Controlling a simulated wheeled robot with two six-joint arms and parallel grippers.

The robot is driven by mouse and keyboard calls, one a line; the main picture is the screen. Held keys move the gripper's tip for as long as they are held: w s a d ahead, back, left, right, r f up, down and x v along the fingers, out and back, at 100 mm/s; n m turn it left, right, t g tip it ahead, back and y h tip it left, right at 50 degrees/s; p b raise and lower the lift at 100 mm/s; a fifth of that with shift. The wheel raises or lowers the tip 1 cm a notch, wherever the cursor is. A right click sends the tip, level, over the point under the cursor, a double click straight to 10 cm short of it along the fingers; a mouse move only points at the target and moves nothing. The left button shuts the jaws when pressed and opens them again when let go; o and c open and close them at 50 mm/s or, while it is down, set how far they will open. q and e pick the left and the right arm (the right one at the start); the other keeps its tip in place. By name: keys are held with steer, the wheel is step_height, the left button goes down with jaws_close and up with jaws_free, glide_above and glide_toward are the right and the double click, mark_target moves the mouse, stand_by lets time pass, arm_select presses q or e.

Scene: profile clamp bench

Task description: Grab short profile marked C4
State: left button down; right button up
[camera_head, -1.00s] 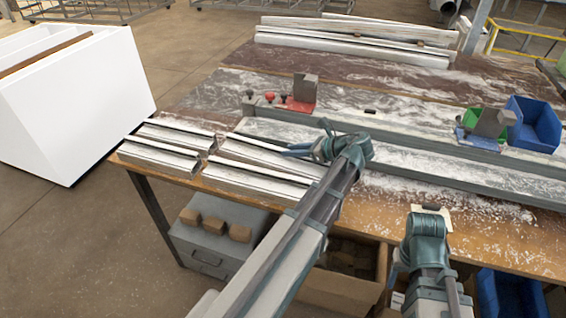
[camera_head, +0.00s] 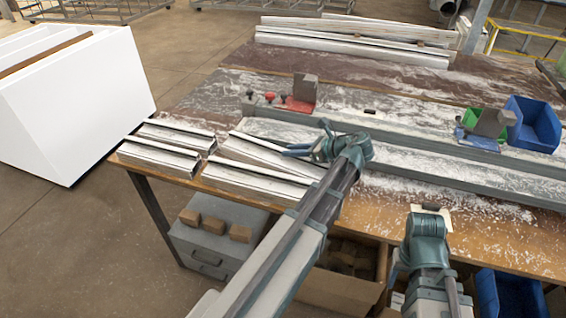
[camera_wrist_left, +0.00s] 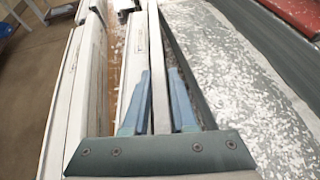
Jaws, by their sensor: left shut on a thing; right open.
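Several short white profiles lie on the left end of the bench. The back right one (camera_head: 258,152) is between the fingers of my left gripper (camera_head: 300,151). In the left wrist view, the blue fingers (camera_wrist_left: 157,103) are shut on this profile (camera_wrist_left: 155,65), one on each side. I cannot read a C4 marking on any profile. The front right profile (camera_head: 250,184) lies just in front of the held one. Two more, the back left (camera_head: 177,133) and front left (camera_head: 158,157), lie to the left. My right gripper (camera_head: 430,211) is open near the front edge.
A long grey clamp rail (camera_head: 400,145) runs behind the left gripper. A red block fixture (camera_head: 296,104) and a blue bin (camera_head: 533,124) stand on the bench. Long white profiles (camera_head: 350,47) lie at the back. A white cabinet (camera_head: 90,100) stands at left.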

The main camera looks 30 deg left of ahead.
arm_select(q)
steer(key=shift+w+r, duration=0.15)
steer(key=shift+r, duration=0.05)
step_height(320, 180, up, 10)
steer(key=p, duration=1)
steer(key=shift+f, duration=0.15)
